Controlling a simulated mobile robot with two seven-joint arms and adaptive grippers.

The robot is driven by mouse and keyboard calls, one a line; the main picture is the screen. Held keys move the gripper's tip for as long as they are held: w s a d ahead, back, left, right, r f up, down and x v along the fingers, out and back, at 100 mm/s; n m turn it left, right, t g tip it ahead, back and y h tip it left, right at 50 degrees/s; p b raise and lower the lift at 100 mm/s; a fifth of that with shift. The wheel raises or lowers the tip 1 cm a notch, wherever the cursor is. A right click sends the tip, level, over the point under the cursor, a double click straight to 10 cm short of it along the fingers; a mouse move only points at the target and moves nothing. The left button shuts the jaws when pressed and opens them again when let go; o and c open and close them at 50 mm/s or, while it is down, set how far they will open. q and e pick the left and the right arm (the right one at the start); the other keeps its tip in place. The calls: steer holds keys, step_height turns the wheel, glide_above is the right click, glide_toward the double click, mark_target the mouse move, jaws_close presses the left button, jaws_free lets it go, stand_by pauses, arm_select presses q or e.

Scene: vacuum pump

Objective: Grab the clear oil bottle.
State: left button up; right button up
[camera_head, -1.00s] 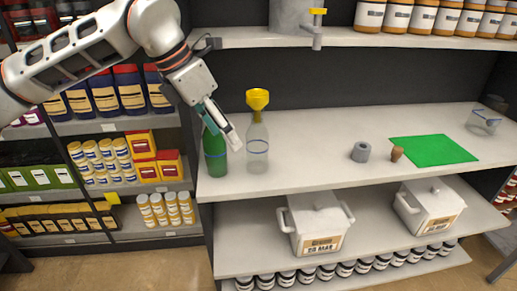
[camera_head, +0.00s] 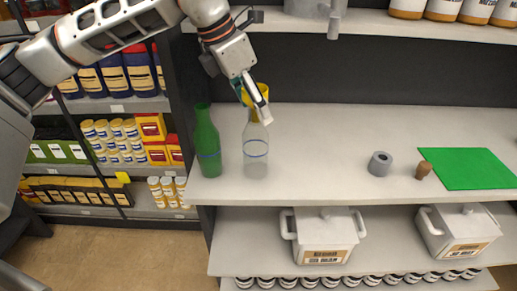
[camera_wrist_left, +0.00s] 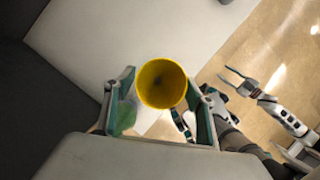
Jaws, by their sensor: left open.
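The clear oil bottle (camera_head: 255,160) stands upright on the middle shelf in the head view, with a blue ring around it. A yellow funnel (camera_head: 262,90) sits in its top, and the funnel's round mouth (camera_wrist_left: 162,84) faces the left wrist camera. My left gripper (camera_head: 258,108) is at the bottle's neck and funnel, partly covering them. In the left wrist view my left gripper (camera_wrist_left: 163,100) is open, its fingers on either side of the funnel. The bottle's body is mostly hidden there by the funnel. My right gripper (camera_wrist_left: 234,77) looks open and empty, away from the shelf.
A green bottle (camera_head: 207,145) stands close left of the clear bottle. A grey ring (camera_head: 380,164), a brown cork (camera_head: 423,170) and a green mat (camera_head: 468,168) lie to the right on the shelf (camera_head: 315,150). The upper shelf (camera_head: 400,30) overhangs behind.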

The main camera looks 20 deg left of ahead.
mark_target(255, 142)
arm_select(q)
steer(key=p+x, duration=0.1)
steer(key=x, duration=0.5)
steer(key=shift+w, duration=0.15)
jaws_close()
